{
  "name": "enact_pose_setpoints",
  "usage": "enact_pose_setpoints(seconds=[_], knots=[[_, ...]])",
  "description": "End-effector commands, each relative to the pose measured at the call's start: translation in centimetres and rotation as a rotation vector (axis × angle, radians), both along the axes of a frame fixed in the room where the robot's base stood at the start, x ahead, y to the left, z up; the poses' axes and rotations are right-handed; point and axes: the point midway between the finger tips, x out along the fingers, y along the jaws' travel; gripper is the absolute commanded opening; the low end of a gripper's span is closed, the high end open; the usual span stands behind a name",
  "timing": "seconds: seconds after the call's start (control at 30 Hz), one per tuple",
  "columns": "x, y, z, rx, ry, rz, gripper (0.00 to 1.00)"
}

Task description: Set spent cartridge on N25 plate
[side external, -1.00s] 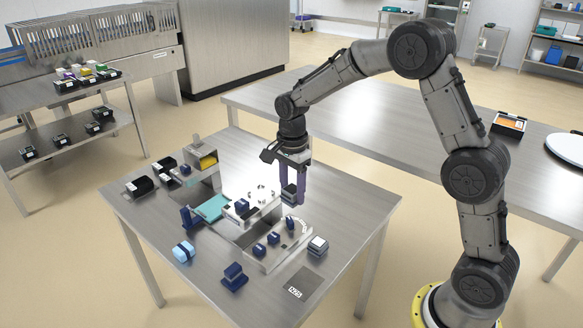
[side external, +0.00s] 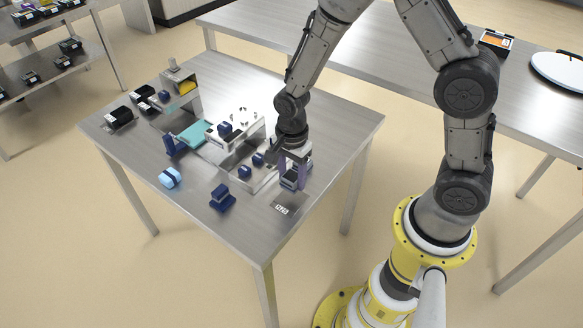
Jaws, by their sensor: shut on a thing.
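The dark N25 plate (side external: 292,202), with white lettering, lies flat on the table just in front of the cartridge, near the edge. The cartridge is low, by the plate's back edge. I cannot tell whether its underside touches the plate or the table. The fingers and wrist cover part of the cartridge and what stands behind it.
The sealer (side external: 238,127), with a teal tray (side external: 194,133) and blue knobs, stands left of my gripper. A dark blue block (side external: 222,198) and a light blue item (side external: 170,178) lie at the front. Black boxes (side external: 120,118) stand at the far left.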

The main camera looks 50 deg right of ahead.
Motion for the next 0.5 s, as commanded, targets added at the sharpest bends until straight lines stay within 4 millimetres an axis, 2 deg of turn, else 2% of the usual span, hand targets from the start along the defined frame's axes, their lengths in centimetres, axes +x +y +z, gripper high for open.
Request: enact_pose_setpoints(seconds=[0.3,0.5], knots=[[0.0,0.0,-2.9,0.0,0.002,0.0,0.0],[0.1,0.0,-4.0,0.0,-0.001,0.0,0.0]])
